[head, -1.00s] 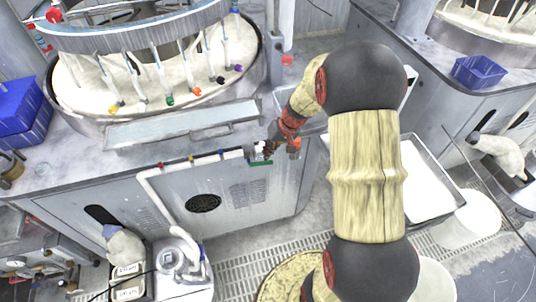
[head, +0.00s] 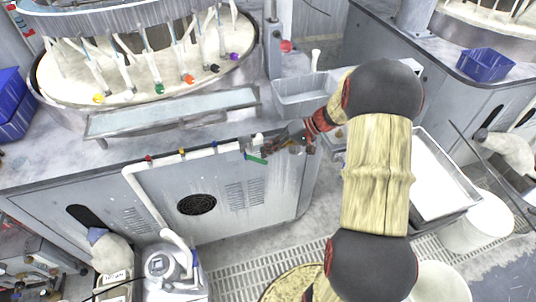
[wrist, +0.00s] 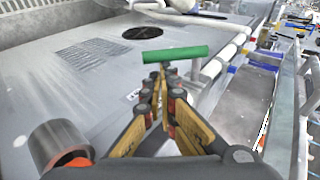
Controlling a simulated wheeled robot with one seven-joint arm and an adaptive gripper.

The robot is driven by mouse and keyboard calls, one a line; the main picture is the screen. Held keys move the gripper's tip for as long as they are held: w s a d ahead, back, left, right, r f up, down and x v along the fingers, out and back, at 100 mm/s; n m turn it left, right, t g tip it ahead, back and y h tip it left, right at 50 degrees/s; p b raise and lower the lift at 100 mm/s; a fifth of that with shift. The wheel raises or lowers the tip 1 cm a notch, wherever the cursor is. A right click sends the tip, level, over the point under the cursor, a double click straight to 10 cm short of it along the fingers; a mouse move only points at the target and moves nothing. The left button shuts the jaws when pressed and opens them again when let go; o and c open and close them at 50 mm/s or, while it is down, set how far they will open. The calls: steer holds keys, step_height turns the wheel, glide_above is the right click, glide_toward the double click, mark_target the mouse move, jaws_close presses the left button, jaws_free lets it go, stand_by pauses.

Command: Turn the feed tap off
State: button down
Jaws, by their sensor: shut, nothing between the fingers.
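The feed tap has a green bar handle (head: 256,159) at the right end of the white pipe (head: 200,154) on the front of the grey cabinet. In the wrist view the green handle (wrist: 175,54) lies crosswise just beyond my fingertips, at an angle to the white pipe (wrist: 228,54). My gripper (head: 275,148) is just right of the handle in the head view. In the wrist view my gripper (wrist: 163,72) is shut with nothing held, its tips close to the handle's middle; I cannot tell whether they touch. The valve body is partly hidden behind the fingers.
Red, yellow and blue fittings sit along the pipe; the blue fitting (head: 215,146) is nearest the tap. A polishing platen (head: 130,75) stands above on the cabinet. A white-lined tray (head: 440,185) is right of my arm.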

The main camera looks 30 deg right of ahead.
mark_target(262, 160)
steer(key=f+b, duration=0.1)
steer(key=a+f+b, duration=0.2)
steer(key=f, duration=0.1)
stand_by(0.3)
steer(key=shift+w+a+f, duration=0.1)
steer(key=shift+w+a, duration=0.05)
steer(key=shift+w, duration=0.05)
steer(key=shift+r, duration=0.2)
stand_by(0.6)
steer(key=shift+r, duration=0.7)
